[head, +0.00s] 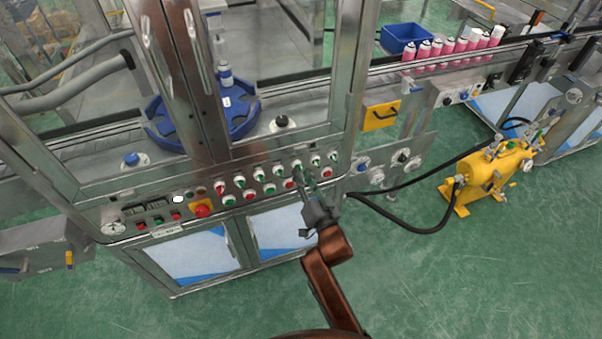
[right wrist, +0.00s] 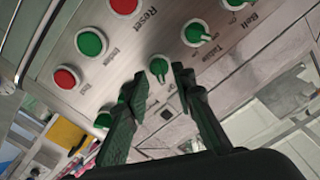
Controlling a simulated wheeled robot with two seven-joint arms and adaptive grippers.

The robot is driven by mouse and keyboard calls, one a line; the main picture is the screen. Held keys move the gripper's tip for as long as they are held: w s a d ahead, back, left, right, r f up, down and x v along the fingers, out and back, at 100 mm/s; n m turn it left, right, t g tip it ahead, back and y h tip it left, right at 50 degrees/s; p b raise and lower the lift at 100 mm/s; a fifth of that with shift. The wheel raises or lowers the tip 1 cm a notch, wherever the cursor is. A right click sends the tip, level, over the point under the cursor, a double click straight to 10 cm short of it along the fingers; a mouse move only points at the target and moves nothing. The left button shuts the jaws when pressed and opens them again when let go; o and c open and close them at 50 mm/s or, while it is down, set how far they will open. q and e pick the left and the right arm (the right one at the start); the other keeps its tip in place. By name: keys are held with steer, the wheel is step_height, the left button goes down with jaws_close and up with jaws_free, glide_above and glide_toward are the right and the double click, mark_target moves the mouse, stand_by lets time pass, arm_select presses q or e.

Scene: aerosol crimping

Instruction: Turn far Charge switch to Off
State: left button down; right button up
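The control panel (head: 255,187) on the machine front carries rows of green and red buttons and switches. My right gripper (head: 301,182) is at the right part of this panel. In the right wrist view the gripper (right wrist: 160,76) is open, its two dark fingers apart. A green switch knob (right wrist: 158,67) shows just beyond the gap between the fingertips; contact cannot be told. Another green knob (right wrist: 105,119) is partly hidden behind the left finger. I cannot read a Charge label, so I cannot tell which knob is the far Charge switch. My left gripper is out of view.
Green knobs (right wrist: 195,32) and a red button (right wrist: 66,77) sit close around the fingers. A red emergency button (head: 202,209) is further left on the panel. A yellow pump (head: 490,173) with a black hose stands on the green floor at right.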

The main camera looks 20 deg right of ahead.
steer(key=shift+w, duration=0.7)
steer(key=shift+c, duration=0.5)
jaws_close()
